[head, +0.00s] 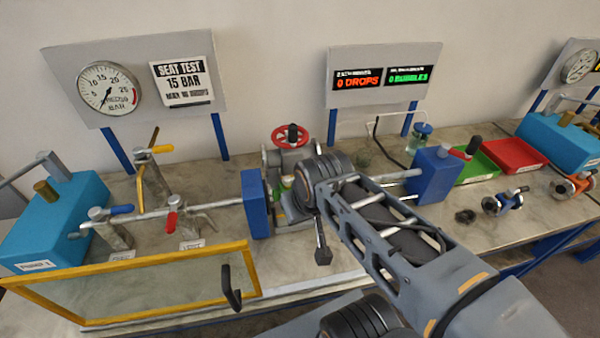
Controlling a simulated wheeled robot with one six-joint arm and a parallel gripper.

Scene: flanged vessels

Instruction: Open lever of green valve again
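A valve with a small green part (287,182) sits in the bench clamp, between two blue blocks. My wrist and forearm cover most of it, so its lever and the lever's position cannot be made out. My arm reaches in from the lower right, with its wrist right at the valve. My gripper's fingers are hidden behind the wrist or too unclear to tell apart. A dark stem with a black end hangs below the wrist; I cannot tell what it belongs to.
A red handwheel (290,135) stands behind the valve. To the left are yellow (160,149), blue (122,209) and red (171,221) levers on pipes. A yellow-framed clear guard (150,285) stands in front. Green (474,166) and red (514,153) trays and loose valves are right.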

